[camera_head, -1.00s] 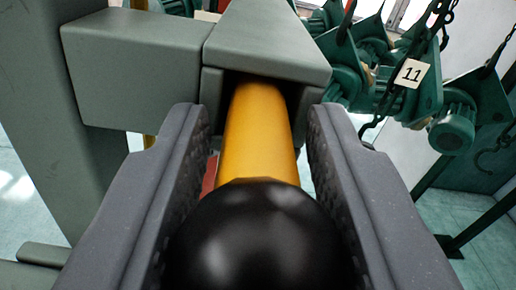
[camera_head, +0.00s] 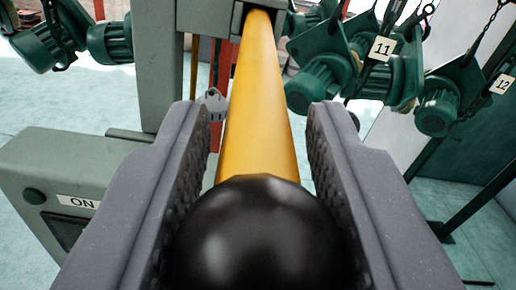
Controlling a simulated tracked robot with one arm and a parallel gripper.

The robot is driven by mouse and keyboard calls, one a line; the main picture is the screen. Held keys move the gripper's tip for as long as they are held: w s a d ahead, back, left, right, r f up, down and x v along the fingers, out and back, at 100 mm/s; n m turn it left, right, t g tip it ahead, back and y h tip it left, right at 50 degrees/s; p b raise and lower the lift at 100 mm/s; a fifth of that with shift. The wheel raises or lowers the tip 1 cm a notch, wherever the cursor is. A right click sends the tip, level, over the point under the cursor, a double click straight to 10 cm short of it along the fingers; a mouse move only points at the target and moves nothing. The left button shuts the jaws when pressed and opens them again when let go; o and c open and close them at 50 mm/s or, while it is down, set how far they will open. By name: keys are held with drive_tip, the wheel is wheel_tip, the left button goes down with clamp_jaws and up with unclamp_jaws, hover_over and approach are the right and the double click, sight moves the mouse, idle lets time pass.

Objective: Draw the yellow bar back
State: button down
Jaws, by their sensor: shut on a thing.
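The yellow bar (camera_head: 260,105) runs from the grey housing at the top centre toward me and ends in a black ball knob (camera_head: 258,235). A long stretch of the bar shows outside the housing. My gripper (camera_head: 255,150) has one grey finger on each side of the bar and knob, and it is shut on the bar's knob end. The contact faces low in the picture are partly hidden by the knob. The bar's far end is hidden inside the grey housing (camera_head: 205,15).
More green hoist motors (camera_head: 45,45) are at upper left. Pale floor shows between them.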

drive_tip(key=b+v, duration=0.1)
drive_tip(key=v, duration=0.4)
drive_tip(key=shift+s, duration=0.35)
drive_tip(key=c, duration=1.2)
unclamp_jaws()
drive_tip(key=shift+s, duration=0.1)
drive_tip(key=shift+o, duration=0.6)
drive_tip(key=shift+s+d, duration=0.1)
drive_tip(key=shift+s, duration=0.05)
drive_tip(key=b+v, duration=0.1)
drive_tip(key=v, duration=1.2)
drive_tip(key=shift+s, duration=0.2)
